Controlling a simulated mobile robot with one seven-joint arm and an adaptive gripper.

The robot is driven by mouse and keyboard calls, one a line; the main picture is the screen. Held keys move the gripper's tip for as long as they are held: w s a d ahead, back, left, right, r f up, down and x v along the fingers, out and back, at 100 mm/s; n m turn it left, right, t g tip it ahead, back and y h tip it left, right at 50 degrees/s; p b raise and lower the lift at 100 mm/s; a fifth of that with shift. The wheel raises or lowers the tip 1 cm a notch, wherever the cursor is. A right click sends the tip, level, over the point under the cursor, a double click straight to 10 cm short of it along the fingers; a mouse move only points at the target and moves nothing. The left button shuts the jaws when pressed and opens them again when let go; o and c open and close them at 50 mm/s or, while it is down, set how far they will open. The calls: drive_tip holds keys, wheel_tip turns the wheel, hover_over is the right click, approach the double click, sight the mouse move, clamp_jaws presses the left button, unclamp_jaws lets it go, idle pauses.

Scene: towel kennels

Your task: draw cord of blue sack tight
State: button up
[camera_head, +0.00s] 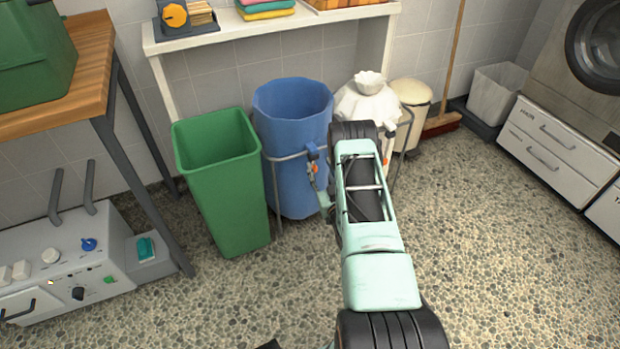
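The blue sack (298,178) stands on the floor left of my arm. Its mouth is wide open and round, with the rim spread, and I see into it. A grey metal hoop stand (270,190) goes around it. A small blue piece (312,150) sits at the sack's right side, with small grey and orange parts below it. I cannot tell whether it belongs to the cord; no cord is clear. My arm reaches from the bottom edge up to just right of the sack.
A green bin (222,185) stands close left of the sack. A white sack (366,104) with a gathered top stands behind my arm, beside a cream bin (411,100). A broom (452,75) leans behind. A white shelf (255,27) overhangs the back. Floor at right is clear.

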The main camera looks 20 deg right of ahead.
drive_tip(key=s+a+f+m, duration=0.1)
drive_tip(key=s+f, duration=0.3)
drive_tip(key=f, duration=0.3)
drive_tip(key=w+b, duration=0.1)
drive_tip(key=w, duration=0.2)
drive_tip(key=w+b, duration=0.1)
drive_tip(key=w, duration=0.2)
drive_tip(key=w+d+b, duration=0.1)
drive_tip(key=w+b, duration=0.1)
drive_tip(key=w, duration=0.1)
drive_tip(key=shift+w+d+f, duration=0.1)
drive_tip(key=shift+w, duration=0.9)
clamp_jaws()
